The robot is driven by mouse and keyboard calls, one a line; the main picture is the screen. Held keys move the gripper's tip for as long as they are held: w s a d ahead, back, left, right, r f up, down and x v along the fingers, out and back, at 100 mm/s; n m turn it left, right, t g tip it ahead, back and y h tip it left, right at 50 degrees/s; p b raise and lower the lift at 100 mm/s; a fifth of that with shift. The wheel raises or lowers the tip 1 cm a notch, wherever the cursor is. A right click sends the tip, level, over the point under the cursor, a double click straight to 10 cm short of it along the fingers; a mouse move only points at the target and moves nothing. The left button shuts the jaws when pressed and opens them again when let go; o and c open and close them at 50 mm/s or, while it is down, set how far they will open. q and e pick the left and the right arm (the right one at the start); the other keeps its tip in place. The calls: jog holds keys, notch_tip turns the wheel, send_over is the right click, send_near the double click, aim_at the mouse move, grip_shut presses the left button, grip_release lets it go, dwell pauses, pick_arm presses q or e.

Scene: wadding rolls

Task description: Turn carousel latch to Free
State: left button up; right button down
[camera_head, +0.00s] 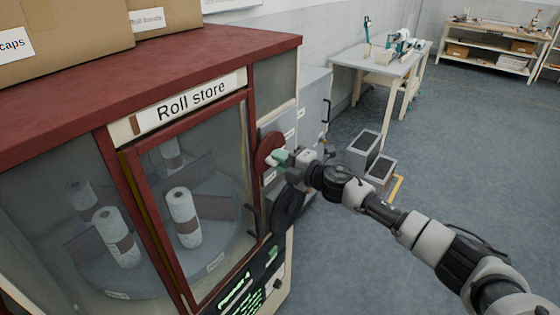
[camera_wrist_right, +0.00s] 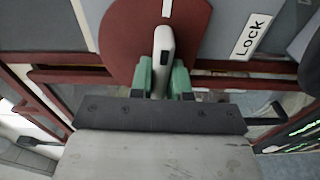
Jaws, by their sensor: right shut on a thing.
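The carousel latch is a red disc (camera_head: 268,151) with a pale lever, on the grey panel at the right side of the Roll store cabinet. In the right wrist view the disc (camera_wrist_right: 122,42) fills the top middle, with the lever (camera_wrist_right: 163,45) pointing up the picture. My right gripper (camera_wrist_right: 164,78) is shut on the lever, its green fingers on either side of it. In the head view my right gripper (camera_head: 281,157) is at the disc. A "Lock" label (camera_wrist_right: 251,36) lies right of the disc in the wrist view. A "Free" label cannot be read. My left gripper is not in view.
The Roll store cabinet (camera_head: 190,100) has a glass door (camera_head: 215,130) with several white rolls inside. A green-lit display (camera_head: 250,290) is below the panel. A grey table (camera_head: 385,62) and two grey steps (camera_head: 365,150) stand behind my right arm. Open floor lies to the right.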

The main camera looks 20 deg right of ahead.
jog(key=shift+f+n, duration=0.1)
jog(key=shift+n, duration=0.3)
jog(key=c, duration=1.1)
grip_release()
jog(key=shift+s+d, duration=0.1)
jog(key=b+v, duration=0.2)
jog(key=v, duration=0.8)
jog(key=shift+s+d+b, duration=0.2)
jog(key=shift+s+b, duration=0.05)
jog(key=shift+b, duration=0.1)
